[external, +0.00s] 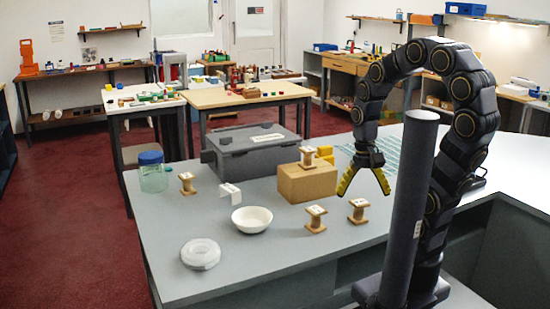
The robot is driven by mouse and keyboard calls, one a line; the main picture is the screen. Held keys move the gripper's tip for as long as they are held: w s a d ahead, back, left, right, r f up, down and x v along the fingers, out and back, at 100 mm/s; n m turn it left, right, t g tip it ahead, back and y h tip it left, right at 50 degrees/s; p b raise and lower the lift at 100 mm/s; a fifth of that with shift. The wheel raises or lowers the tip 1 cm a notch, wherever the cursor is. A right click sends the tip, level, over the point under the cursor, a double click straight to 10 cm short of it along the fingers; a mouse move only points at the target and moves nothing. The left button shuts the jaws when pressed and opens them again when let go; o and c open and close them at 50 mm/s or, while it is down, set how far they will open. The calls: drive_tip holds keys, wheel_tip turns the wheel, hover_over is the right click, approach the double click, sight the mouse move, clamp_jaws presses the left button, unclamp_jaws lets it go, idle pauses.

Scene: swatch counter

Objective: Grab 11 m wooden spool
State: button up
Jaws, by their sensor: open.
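Several wooden spools with pale labelled tops are on the grey counter in the external view. One spool (358,212) stands front right, and another spool (315,220) is just left of it. A third spool (307,158) sits on top of a brown box. Another spool (187,184) stands at the left, beside a jar. The labels are too small to read, so I cannot tell which is the 11 m one. My gripper (364,194) points down with yellow fingers spread, open and empty. In the picture it is just above the front-right spool; its exact distance is unclear.
The brown box (306,187) stands left of my gripper, with yellow blocks (325,153) behind it. A grey lidded case (254,155), blue-lidded jar (153,177), white bracket (230,196), white bowl (252,219) and clear coil (200,253) also occupy the counter.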

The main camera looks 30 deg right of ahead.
sight(316, 220)
drive_tip(key=w+a+f+m, duration=0.1)
drive_tip(key=w+m, duration=0.2)
drive_tip(key=w+a+f+m, duration=0.1)
drive_tip(key=w+a+m, duration=0.1)
drive_tip(key=w+m, duration=0.2)
drive_tip(key=w+a+f+m+t, duration=0.1)
drive_tip(key=w+f+m, duration=0.1)
drive_tip(key=w+m, duration=0.1)
drive_tip(key=shift+w+a+m, duration=0.25)
drive_tip(key=shift+a+m, duration=0.1)
drive_tip(key=shift+m, duration=0.15)
drive_tip(key=f, duration=0.8)
drive_tip(key=shift+w+a, duration=0.15)
drive_tip(key=shift+w, duration=0.15)
drive_tip(key=shift+r, duration=0.1)
drive_tip(key=c, duration=1.2)
